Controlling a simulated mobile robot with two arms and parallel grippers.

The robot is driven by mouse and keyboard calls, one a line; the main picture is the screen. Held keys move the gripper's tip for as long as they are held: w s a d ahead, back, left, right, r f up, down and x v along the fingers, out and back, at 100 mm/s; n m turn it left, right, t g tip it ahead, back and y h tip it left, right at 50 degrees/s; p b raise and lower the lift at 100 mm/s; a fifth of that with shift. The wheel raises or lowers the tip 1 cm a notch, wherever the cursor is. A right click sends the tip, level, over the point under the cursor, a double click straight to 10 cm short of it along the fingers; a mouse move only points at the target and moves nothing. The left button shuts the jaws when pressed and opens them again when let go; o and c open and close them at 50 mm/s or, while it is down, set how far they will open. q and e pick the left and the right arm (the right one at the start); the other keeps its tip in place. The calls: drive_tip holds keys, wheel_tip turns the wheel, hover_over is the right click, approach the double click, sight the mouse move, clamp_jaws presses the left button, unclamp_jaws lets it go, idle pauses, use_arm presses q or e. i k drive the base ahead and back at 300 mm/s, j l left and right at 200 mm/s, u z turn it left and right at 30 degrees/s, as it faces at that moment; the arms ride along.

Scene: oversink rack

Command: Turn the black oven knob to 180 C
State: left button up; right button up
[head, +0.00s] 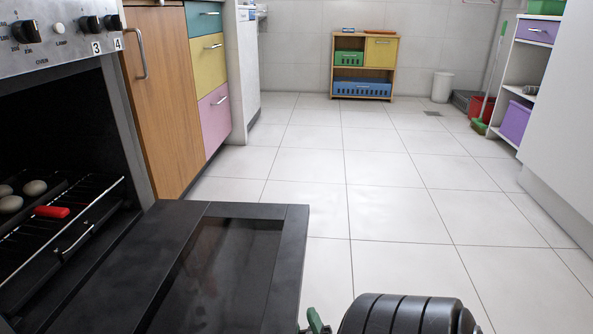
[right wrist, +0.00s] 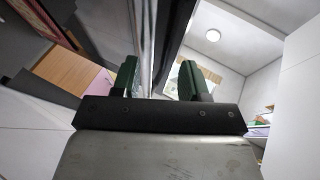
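The black oven knob (head: 27,31) is on the steel control panel (head: 62,40) at the top left of the head view, with numbers printed around it. Its exact setting is too small to read. My right gripper (head: 315,322) is at the bottom of the head view, beside the right edge of the lowered oven door and far from the knob. In the right wrist view its two green fingers (right wrist: 160,80) stand apart. A dark upright edge shows between them; I cannot tell whether they touch it. My left gripper is not in view.
The oven door (head: 290,245) is open and juts into the room. Inside, a rack (head: 100,205) holds a red item (head: 52,212) and round pale items (head: 35,187). Knobs marked 3 (head: 91,24) and 4 (head: 113,21) are on the panel. The tiled floor (head: 400,200) is clear.

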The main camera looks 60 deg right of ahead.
sight(27, 32)
drive_tip(key=k+j, duration=0.25)
drive_tip(key=k, duration=0.2)
drive_tip(key=k+j, duration=0.3)
drive_tip(key=k, duration=0.2)
